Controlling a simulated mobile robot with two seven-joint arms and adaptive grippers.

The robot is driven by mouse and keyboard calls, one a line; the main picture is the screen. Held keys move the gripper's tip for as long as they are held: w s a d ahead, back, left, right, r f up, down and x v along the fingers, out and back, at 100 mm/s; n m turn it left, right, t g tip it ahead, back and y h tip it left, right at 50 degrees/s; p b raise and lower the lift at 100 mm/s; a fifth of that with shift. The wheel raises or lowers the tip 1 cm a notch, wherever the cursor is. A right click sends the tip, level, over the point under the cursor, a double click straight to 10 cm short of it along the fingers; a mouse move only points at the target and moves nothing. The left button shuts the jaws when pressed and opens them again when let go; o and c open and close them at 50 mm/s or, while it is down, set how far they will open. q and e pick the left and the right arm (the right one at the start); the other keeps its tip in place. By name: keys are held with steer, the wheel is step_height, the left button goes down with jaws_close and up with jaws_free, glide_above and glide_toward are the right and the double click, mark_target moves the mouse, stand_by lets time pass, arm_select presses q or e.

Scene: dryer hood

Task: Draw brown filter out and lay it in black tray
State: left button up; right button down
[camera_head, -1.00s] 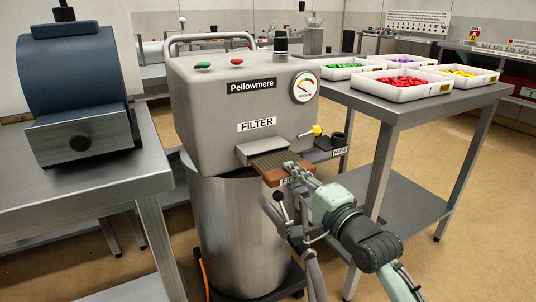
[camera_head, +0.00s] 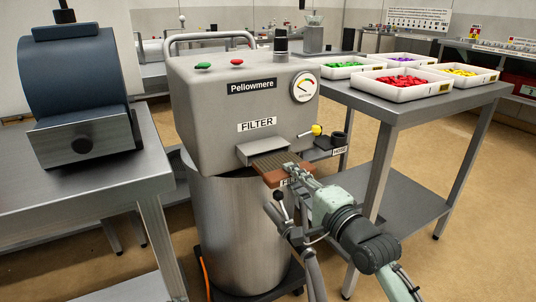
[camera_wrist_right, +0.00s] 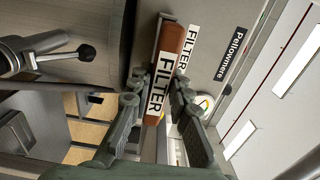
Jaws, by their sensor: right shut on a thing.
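The brown filter (camera_head: 272,164) sticks out of the slot under the FILTER sign on the grey Pellowmere hood (camera_head: 225,110). Its rear end is hidden inside the hood. My right gripper (camera_head: 292,175) is shut on its front end. In the right wrist view, the fingers of my right gripper (camera_wrist_right: 158,85) stand on either side of the brown filter's front (camera_wrist_right: 172,38), which has a white FILTER label. I see no black tray in these frames. My left gripper is not in view.
A lever with a black knob (camera_head: 281,197) stands close beside my right gripper. A yellow-knobbed lever (camera_head: 317,130) and a dark HOSE port (camera_head: 338,140) are right of the slot. A grey table (camera_head: 395,107) with white bins stands at right. A blue drum machine (camera_head: 75,85) is at left.

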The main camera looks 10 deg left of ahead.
steer(key=shift+p+v, duration=0.9)
steer(key=shift+v, duration=0.75)
steer(key=shift+r, duration=0.1)
steer(key=p+v, duration=0.3)
steer(key=v, duration=0.7)
